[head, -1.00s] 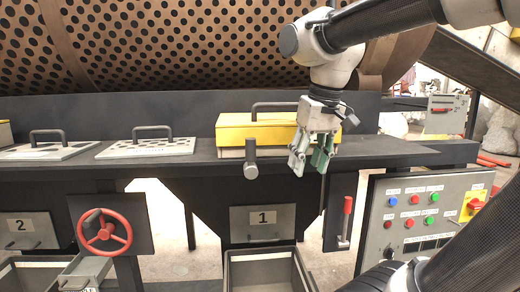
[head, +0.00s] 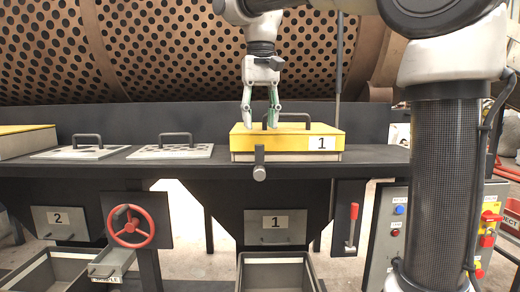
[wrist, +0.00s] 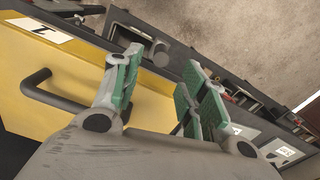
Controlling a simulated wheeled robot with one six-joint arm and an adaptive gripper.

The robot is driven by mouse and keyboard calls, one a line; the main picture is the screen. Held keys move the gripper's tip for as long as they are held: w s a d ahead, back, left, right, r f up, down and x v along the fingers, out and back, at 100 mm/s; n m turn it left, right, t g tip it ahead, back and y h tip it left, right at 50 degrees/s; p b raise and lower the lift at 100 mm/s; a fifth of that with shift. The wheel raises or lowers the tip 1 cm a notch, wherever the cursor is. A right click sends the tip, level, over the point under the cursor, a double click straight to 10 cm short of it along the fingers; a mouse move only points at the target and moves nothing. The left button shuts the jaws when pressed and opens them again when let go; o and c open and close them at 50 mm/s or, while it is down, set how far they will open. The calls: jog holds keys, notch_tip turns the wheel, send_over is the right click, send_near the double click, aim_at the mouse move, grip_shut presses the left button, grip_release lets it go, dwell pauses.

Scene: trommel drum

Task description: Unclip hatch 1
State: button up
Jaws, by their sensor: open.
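Hatch 1 (head: 285,142) is a yellow-topped box lid with a "1" label and a dark bar handle (head: 296,117), lying shut on the dark deck. A dark clip lever with a grey round end (head: 259,165) stands upright against its front face, left of centre. My gripper (head: 260,124) points down with open, empty fingers, just above the lid and roughly in line with the clip in the head view. In the wrist view the green-padded fingers (wrist: 160,70) hang over the yellow lid (wrist: 80,75), beside the handle (wrist: 62,95).
Two perforated plates with handles (head: 170,152) lie on the deck to the left. A red wheel (head: 130,226), a red-handled lever (head: 353,225) and a control panel (head: 392,225) are along the front. An open bin (head: 275,258) stands below. The perforated drum rises behind.

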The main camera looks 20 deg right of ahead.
aim_at(260, 150)
notch_tip(260, 150, down, 8)
jog(key=shift+r, duration=0.2)
grip_shut()
